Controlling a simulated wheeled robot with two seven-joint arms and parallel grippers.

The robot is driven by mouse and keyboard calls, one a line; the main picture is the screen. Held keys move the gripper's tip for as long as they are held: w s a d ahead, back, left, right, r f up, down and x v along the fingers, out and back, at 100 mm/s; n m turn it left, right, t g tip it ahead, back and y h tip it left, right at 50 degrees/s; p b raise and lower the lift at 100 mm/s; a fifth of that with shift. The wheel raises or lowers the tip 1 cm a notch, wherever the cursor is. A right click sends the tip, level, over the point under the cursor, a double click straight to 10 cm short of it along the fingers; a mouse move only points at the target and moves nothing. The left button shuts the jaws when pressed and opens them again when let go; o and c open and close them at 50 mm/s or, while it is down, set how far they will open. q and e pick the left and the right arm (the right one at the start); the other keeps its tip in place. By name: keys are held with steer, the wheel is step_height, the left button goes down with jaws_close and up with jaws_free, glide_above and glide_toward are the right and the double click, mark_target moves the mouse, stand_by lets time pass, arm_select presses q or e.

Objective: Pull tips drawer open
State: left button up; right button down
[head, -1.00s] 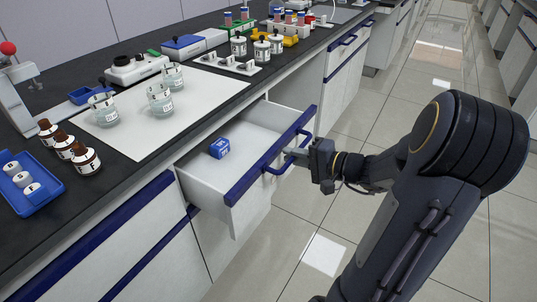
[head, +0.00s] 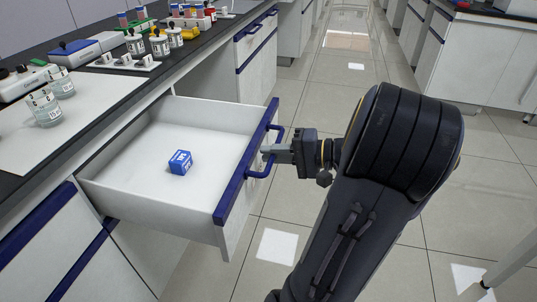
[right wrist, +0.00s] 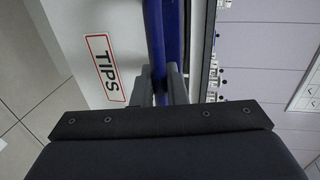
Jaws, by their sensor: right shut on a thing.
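The tips drawer (head: 135,135) stands open in the head view, with white walls and a blue-edged front. Its blue bar handle (head: 268,172) is on the front's outer side. A small blue box (head: 180,162) lies inside on the white bottom. My right gripper (head: 272,149) is shut on the handle. In the right wrist view the gripper's fingers (right wrist: 166,84) are on either side of the blue bar, beside a white face with a red-framed TIPS label (right wrist: 105,68). My left gripper is not in view.
The dark bench top (head: 92,47) over the drawer carries glass beakers (head: 45,108), bottles and racks. Other closed cabinets (head: 256,62) stand farther along. The tiled floor (head: 330,95) right of the drawer is clear near my arm.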

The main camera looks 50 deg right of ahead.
steer(key=c, duration=1.5)
jaws_free()
steer(key=shift+c, duration=0.2)
steer(key=shift+d, duration=0.1)
steer(key=v, duration=0.7)
steer(key=shift+s+p, duration=0.35)
steer(key=shift+s, duration=0.05)
steer(key=shift+d, duration=0.1)
